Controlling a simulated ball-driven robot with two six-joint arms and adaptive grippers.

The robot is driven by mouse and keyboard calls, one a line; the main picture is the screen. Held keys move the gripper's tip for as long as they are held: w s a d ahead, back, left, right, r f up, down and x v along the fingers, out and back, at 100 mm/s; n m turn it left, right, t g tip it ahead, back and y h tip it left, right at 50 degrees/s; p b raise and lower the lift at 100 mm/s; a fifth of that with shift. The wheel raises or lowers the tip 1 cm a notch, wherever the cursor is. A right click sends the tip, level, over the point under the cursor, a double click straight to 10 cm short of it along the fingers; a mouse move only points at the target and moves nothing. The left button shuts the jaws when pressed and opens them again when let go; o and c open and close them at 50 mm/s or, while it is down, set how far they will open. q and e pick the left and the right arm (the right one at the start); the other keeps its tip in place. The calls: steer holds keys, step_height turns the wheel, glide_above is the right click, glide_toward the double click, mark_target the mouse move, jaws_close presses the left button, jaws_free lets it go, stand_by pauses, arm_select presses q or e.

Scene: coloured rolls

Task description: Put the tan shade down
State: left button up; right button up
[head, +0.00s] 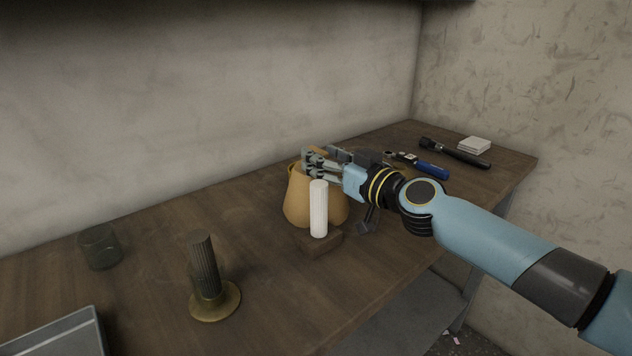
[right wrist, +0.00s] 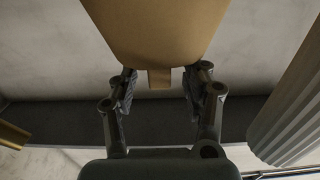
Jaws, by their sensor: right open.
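The tan shade (head: 297,205) stands upright on the wooden table, wider at the bottom, partly hidden behind a white ribbed roll. My right gripper (head: 318,166) is at the top of the shade. In the right wrist view its two fingers (right wrist: 160,88) are apart, with a narrow tan tab of the shade (right wrist: 155,32) between them. I see no finger pressed on the tab. The shade's far side is hidden. My left gripper is not in view.
The white ribbed roll (head: 318,210) stands on a dark wooden block (head: 322,243) just in front of the shade. A dark ribbed roll (head: 204,262) stands on a brass base (head: 228,303). A glass (head: 100,248) is at left. A blue-handled tool (head: 432,171) and black flashlight (head: 458,153) lie behind right.

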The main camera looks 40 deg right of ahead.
steer(key=w, duration=0.2)
steer(key=shift+w+a, duration=0.1)
steer(key=shift+w, duration=0.2)
steer(key=shift+s, duration=0.1)
steer(key=c, duration=0.9)
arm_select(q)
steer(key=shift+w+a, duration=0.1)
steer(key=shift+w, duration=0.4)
arm_select(e)
jaws_close()
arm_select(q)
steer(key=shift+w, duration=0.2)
